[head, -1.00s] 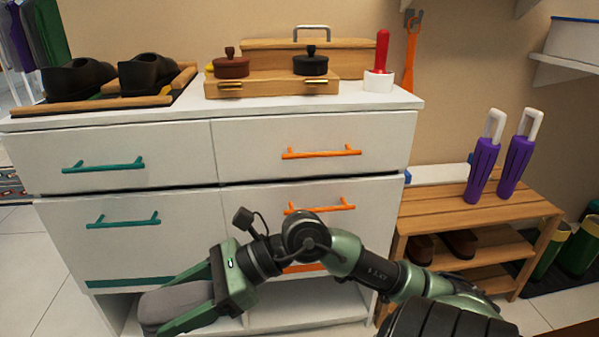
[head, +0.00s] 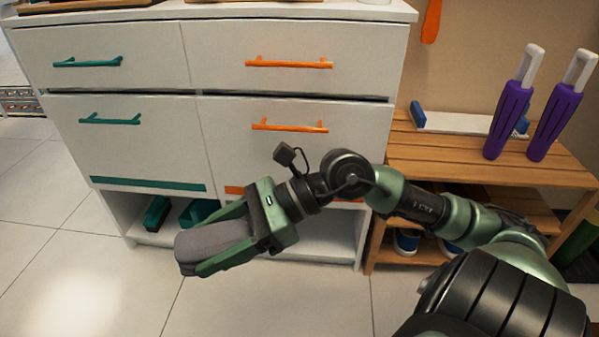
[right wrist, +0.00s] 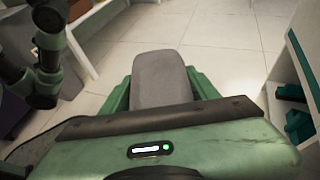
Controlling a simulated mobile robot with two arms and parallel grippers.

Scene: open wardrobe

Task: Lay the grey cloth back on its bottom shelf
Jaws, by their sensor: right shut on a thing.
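The grey cloth (head: 215,240) is a folded, rounded slab. My right gripper (head: 222,245) is shut on it, with a green finger along each side. The cloth is in the air in front of the dresser's bottom opening, and its far end sticks out past the fingertips. In the right wrist view the cloth (right wrist: 161,80) points away from the palm. The bottom shelf (head: 325,245) is the open space under the drawers. Its right part looks bare, though my gripper and arm hide some of it. My left gripper does not show.
Teal objects (head: 157,214) stand in the left part of the bottom opening. A wooden rack (head: 430,150) at the right bears purple-bodied objects (head: 508,115), with shoes (head: 406,241) below. Tiled floor (head: 90,270) in front of the dresser is clear.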

